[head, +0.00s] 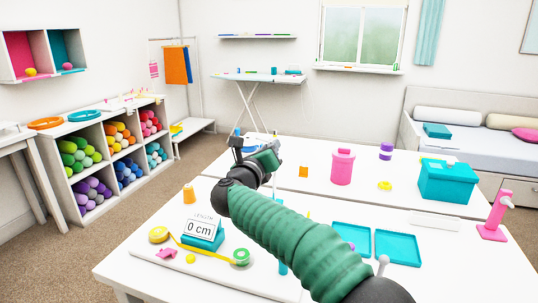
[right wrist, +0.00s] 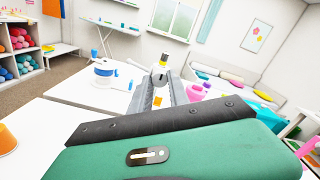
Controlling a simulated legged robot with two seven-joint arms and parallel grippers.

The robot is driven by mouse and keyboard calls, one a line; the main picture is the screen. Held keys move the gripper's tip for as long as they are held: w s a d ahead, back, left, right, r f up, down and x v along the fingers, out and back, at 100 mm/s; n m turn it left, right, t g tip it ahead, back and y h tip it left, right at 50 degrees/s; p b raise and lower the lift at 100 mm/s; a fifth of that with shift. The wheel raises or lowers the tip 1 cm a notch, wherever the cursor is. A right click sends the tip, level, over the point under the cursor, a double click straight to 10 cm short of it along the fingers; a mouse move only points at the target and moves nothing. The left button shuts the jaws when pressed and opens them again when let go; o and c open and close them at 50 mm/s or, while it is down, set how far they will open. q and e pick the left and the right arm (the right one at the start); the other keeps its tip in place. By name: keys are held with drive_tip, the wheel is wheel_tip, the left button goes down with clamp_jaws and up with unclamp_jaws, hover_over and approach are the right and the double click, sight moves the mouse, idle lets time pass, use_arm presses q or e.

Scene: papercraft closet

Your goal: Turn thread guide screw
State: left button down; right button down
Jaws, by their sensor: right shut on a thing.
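My right gripper (head: 252,147) reaches over the far side of the work table, beside a blue and white object (head: 262,139) that it partly covers. In the right wrist view the two grey fingers (right wrist: 160,88) point away from me and are shut on a round grey slotted head, which looks like the thread guide screw (right wrist: 158,77). A yellow-topped piece (right wrist: 163,59) stands just behind it. The blue and white object (right wrist: 105,71) also shows to the left of the fingers. How far the screw is turned cannot be told. My left gripper is out of view.
A teal display box (head: 203,238) reads 0 cm on the near table, by a yellow tape (head: 159,235). A pink canister (head: 342,167), an orange block (head: 303,171) and a teal box (head: 447,181) stand right of the gripper. Teal trays (head: 397,247) lie near my arm.

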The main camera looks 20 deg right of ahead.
idle(0.4)
drive_tip(key=c, duration=1.2)
unclamp_jaws()
drive_tip(key=shift+c, duration=0.2)
drive_tip(key=p+v, duration=0.1)
drive_tip(key=v, duration=1.6)
